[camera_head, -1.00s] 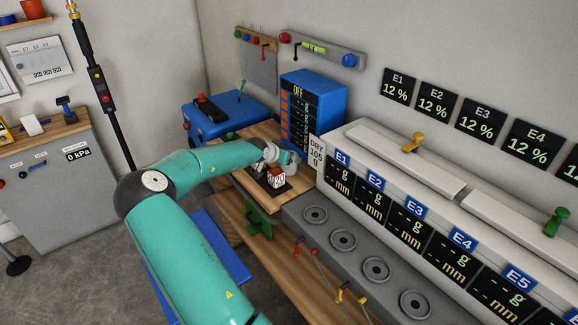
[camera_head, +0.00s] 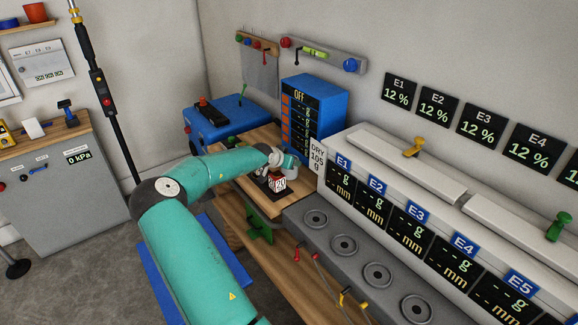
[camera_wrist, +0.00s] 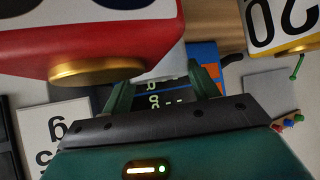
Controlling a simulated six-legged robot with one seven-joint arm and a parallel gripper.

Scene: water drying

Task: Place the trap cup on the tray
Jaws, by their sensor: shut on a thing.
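My gripper (camera_head: 281,160) is low over the wooden bench beside the blue cabinet. In the wrist view my gripper (camera_wrist: 165,92) has its two dark green fingers closed in. The held trap cup is mostly hidden, and I cannot make out its shape between the fingers. A red and white block marked 20 (camera_head: 278,184) shows just below my gripper, over a dark flat pad (camera_head: 263,186); I cannot tell whether they touch. I cannot tell for certain which surface is the tray.
A blue cabinet (camera_head: 327,98) reading OFF stands behind the gripper, with a DRY 105 g sign (camera_head: 318,156) beside it. A grey strip with round wells (camera_head: 344,243) runs to the right. A blue machine (camera_head: 222,118) stands behind left. A yellow-edged block marked 20 (camera_wrist: 281,23) shows in the wrist view.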

